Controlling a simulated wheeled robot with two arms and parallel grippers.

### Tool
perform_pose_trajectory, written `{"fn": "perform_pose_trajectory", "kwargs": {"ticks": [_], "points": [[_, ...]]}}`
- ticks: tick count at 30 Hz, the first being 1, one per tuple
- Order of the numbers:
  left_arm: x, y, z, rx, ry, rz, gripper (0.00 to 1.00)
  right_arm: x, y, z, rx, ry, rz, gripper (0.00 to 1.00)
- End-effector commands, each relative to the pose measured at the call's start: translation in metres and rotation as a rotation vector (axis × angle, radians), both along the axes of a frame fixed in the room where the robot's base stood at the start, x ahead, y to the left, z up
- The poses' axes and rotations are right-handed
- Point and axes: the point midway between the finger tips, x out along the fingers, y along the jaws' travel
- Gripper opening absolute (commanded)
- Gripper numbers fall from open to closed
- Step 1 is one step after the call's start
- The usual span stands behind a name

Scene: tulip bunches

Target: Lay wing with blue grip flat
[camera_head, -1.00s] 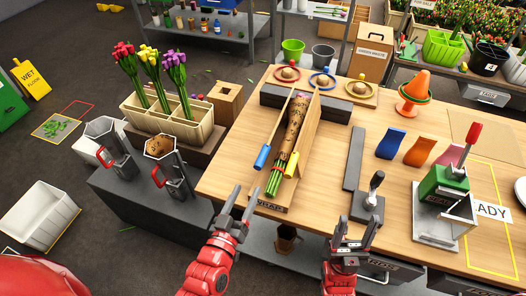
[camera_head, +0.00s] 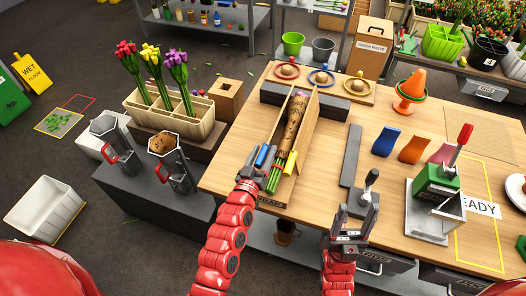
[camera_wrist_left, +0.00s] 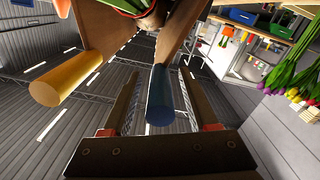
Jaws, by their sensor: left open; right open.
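The wing with the blue grip (camera_head: 265,156) stands raised on the left side of the wrapping board on the table. The opposite wing (camera_head: 305,128), with a yellow grip (camera_head: 290,164), is raised too. A bunch in brown speckled paper (camera_head: 291,118), stems toward me, lies between them. My left gripper (camera_head: 256,166) is open at the blue grip. In the left wrist view the blue grip (camera_wrist_left: 160,96) sits between its spread fingers, with the yellow grip (camera_wrist_left: 57,84) to the left. My right gripper (camera_head: 356,216) is open and empty over the table's front edge.
A grey strip (camera_head: 351,156) lies right of the wings. A divided tulip box (camera_head: 175,118) stands left of the table.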

Motion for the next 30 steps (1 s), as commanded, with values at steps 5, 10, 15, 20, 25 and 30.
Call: {"fn": "perform_pose_trajectory", "kwargs": {"ticks": [5,10,15,20,25,30], "points": [[-0.0002,0.0002,-0.0006,0.000,0.000,0.000,0.59,0.0000,0.0000,-0.0002,0.000,0.000,0.000,0.59],[-0.0004,0.0002,-0.0007,0.000,0.001,0.001,0.31,0.0001,0.0000,-0.0002,0.000,0.000,0.000,0.59],[-0.0004,0.0003,-0.0007,0.001,0.001,0.001,0.00,0.0000,0.0000,-0.0001,0.000,0.000,0.000,0.59],[-0.0004,0.0004,-0.0008,0.001,0.001,0.001,0.00,0.0000,0.0000,-0.0002,0.000,0.000,0.000,0.59],[-0.0004,0.0004,-0.0008,0.001,0.001,0.001,0.00,0.0001,0.0000,-0.0002,0.000,0.000,0.000,0.59],[-0.0004,0.0003,-0.0009,0.001,0.001,0.001,0.00,0.0000,0.0000,-0.0002,0.000,0.000,0.000,0.59]]}}
